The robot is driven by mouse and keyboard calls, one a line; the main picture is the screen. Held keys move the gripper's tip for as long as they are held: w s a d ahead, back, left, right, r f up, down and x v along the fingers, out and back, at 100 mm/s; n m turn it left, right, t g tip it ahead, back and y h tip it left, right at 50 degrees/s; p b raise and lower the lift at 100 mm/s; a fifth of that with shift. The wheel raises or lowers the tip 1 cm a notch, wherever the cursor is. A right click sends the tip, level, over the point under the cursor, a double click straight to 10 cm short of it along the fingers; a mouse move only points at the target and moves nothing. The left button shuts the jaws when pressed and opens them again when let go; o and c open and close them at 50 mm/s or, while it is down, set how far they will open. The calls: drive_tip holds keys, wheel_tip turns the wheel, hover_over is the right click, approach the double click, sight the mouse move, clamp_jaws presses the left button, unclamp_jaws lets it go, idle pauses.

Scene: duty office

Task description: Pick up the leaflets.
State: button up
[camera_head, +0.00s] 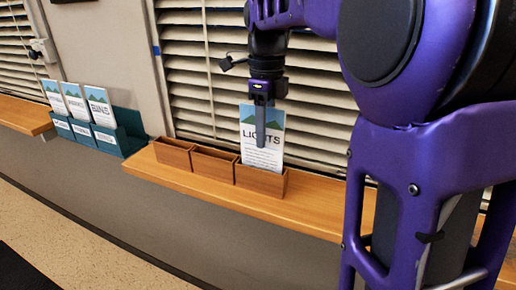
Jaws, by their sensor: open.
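Leaflets (247,152) headed with a word partly hidden, reading like "LIGHTS", stand upright in the rightmost compartment of a wooden holder (262,181) on the shelf. My gripper (268,142) points down in front of these leaflets, covering part of their heading. Its jaws are open, though seen edge-on. I cannot tell whether it touches the leaflets.
The holder's other two wooden compartments (213,164) look empty. They stand on a wooden shelf (311,215) below window blinds (190,72). My purple arm blocks the right side of the view. The floor (75,238) at the lower left is clear.

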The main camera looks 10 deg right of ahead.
clamp_jaws()
idle(1.4)
